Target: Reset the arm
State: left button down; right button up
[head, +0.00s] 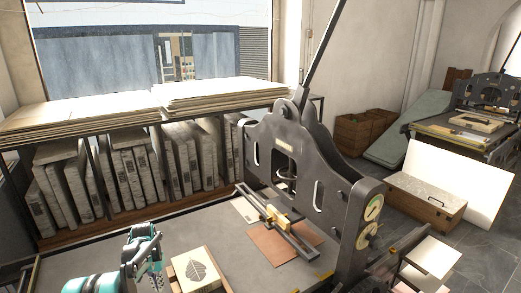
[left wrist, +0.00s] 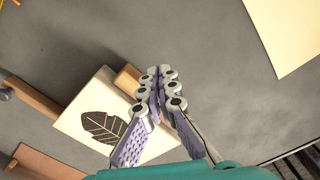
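My left gripper (head: 152,255) is over the front of the grey press table in the head view, just left of a cream block with a dark leaf picture (head: 197,270). In the left wrist view the fingertips (left wrist: 159,75) meet with nothing seen between them. The leaf block (left wrist: 85,125) lies below and left of the fingers there, partly hidden behind the left finger. A short wooden piece (left wrist: 127,82) sits at its edge, beside the fingertips. My right gripper shows in neither view.
A black lever press (head: 300,150) stands over the table (head: 110,245). A wood-and-metal bar (head: 277,220) and a brown sheet (head: 275,245) lie under it. Grey slabs fill the rack behind. Pale sheets (head: 432,257) are at the lower right.

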pick_arm(q)
notch_tip(320, 180, up, 2)
jog(key=shift+r+p, duration=0.2)
jog(key=shift+p, duration=0.25)
jog(key=s+d+r+t, duration=0.2)
jog(key=s+d+r, duration=0.3)
jog(key=r, duration=0.3)
jog(key=s+d+r+t, duration=0.1)
jog(key=s+d+r, duration=0.5)
jog(key=r, duration=0.3)
jog(key=s+d+t, duration=0.2)
jog(key=s+d, duration=0.2)
jog(key=s, duration=0.5)
jog(key=s+d+t, duration=0.2)
jog(key=s+d, duration=0.2)
jog(key=s, duration=0.6)
jog(key=shift+d+f, duration=0.15)
jog(key=shift+d, duration=0.15)
